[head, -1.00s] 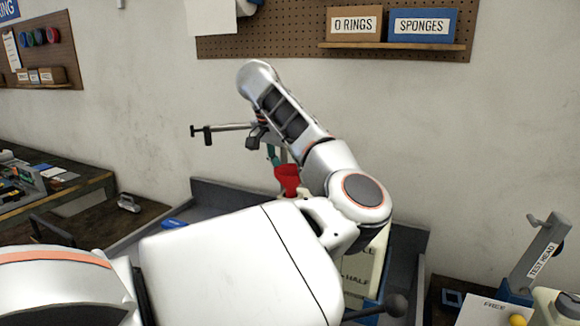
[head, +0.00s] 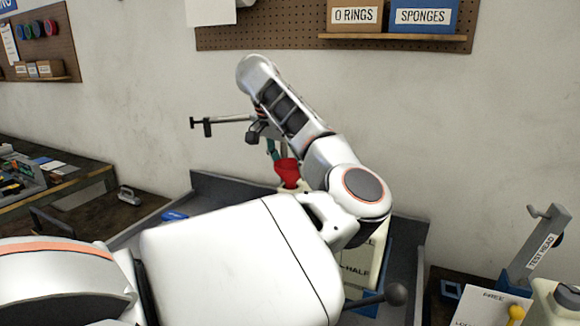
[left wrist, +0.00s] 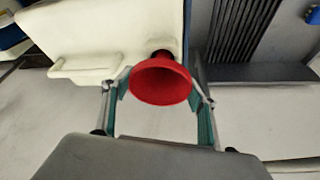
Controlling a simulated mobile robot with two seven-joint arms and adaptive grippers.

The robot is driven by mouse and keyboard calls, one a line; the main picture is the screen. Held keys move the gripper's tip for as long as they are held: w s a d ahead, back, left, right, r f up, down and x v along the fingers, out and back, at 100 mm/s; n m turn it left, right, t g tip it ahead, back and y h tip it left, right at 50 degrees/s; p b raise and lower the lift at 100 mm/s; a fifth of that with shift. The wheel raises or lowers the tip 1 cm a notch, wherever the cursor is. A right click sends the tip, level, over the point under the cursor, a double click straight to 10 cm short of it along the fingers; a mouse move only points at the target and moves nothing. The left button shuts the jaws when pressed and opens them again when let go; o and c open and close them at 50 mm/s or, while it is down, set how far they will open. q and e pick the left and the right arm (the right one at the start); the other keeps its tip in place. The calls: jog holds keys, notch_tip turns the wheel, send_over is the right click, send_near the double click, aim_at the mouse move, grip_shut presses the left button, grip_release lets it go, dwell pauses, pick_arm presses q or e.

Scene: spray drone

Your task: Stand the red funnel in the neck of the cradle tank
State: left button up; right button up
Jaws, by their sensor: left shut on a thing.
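The red funnel (head: 288,170) is partly hidden behind my left arm in the head view. My left gripper (head: 281,160) is shut on it, with teal fingers on either side. In the left wrist view the funnel (left wrist: 160,82) has its wide mouth toward the camera, between the fingertips (left wrist: 158,80). The cream cradle tank (left wrist: 105,30) lies beyond it, and its dark neck (left wrist: 162,53) shows just behind the funnel's rim. I cannot tell whether the funnel's spout is inside the neck. In the head view my arm covers much of the tank (head: 362,262). My right gripper is not in view.
A grey tray wall (head: 215,186) runs behind the arm. A test head stand (head: 538,248) and another cream container (head: 553,303) are at the right. A workbench (head: 85,185) with parts is at the left. Boxes sit on a wall shelf (head: 390,37).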

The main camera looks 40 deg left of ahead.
aim_at(290, 164)
pick_arm(q)
jog(key=shift+f, duration=0.25)
jog(key=o, duration=1.2)
notch_tip(290, 164, up, 10)
jog(key=shift+r, duration=0.1)
